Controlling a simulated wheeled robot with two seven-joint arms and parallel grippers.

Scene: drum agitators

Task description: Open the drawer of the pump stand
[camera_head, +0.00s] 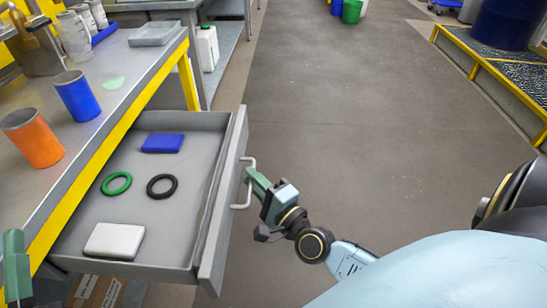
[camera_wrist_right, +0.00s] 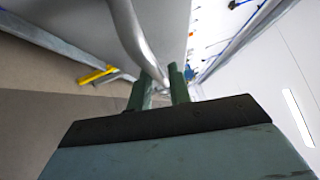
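The grey drawer (camera_head: 225,200) of the pump stand (camera_head: 120,110) is pulled well out, and its inside shows. Its pale bar handle (camera_head: 248,183) is on the front panel and also shows in the right wrist view (camera_wrist_right: 128,28). My right gripper (camera_head: 252,178) is at the handle from the right; in the wrist view its green fingers (camera_wrist_right: 160,88) stand on either side of the bar, closed around it. Part of my left gripper (camera_head: 16,268) shows at the lower left edge, away from the drawer; its opening is not clear.
In the drawer lie a blue block (camera_head: 163,143), a green ring (camera_head: 117,183), a black ring (camera_head: 162,186) and a white block (camera_head: 114,240). Orange (camera_head: 34,138) and blue (camera_head: 78,96) cylinders stand on the stand's top. The floor (camera_head: 350,110) to the right is clear.

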